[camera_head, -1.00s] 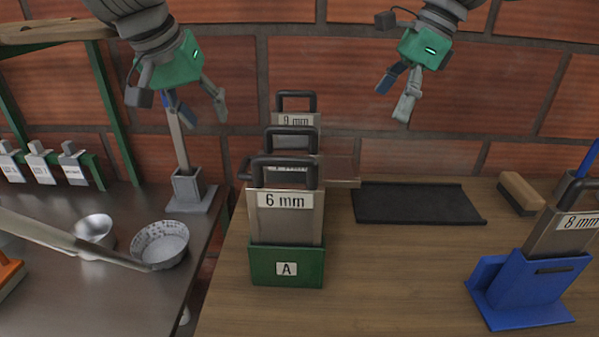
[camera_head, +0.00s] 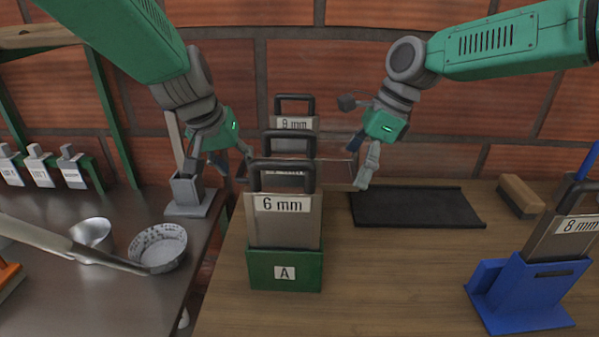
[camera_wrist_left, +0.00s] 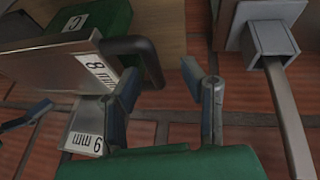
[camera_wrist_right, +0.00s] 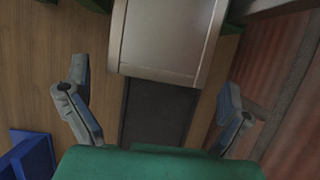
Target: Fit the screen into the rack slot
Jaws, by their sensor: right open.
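A screen marked 8 mm (camera_wrist_left: 60,68) lies sideways in the left wrist view, its black handle (camera_wrist_left: 140,52) by my left fingertips. A bare metal panel end (camera_wrist_right: 168,35), seemingly the same screen, shows in the right wrist view. In the head view, the sideways panel is mostly hidden behind upright screens. My left gripper (camera_head: 232,160) is open at its left end. My right gripper (camera_head: 358,168) is open around or just short of its right end. A 6 mm screen (camera_head: 283,225) stands in green rack slot A (camera_head: 260,272). A green block marked C (camera_wrist_left: 108,18) shows in the left wrist view.
A blue holder (camera_head: 525,295) with an 8 mm screen (camera_head: 560,238) stands at the right. A black tray (camera_head: 420,207) and a brush (camera_head: 521,196) lie behind. Bowls (camera_head: 158,247) stand on the left counter. The front middle of the wooden table is clear.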

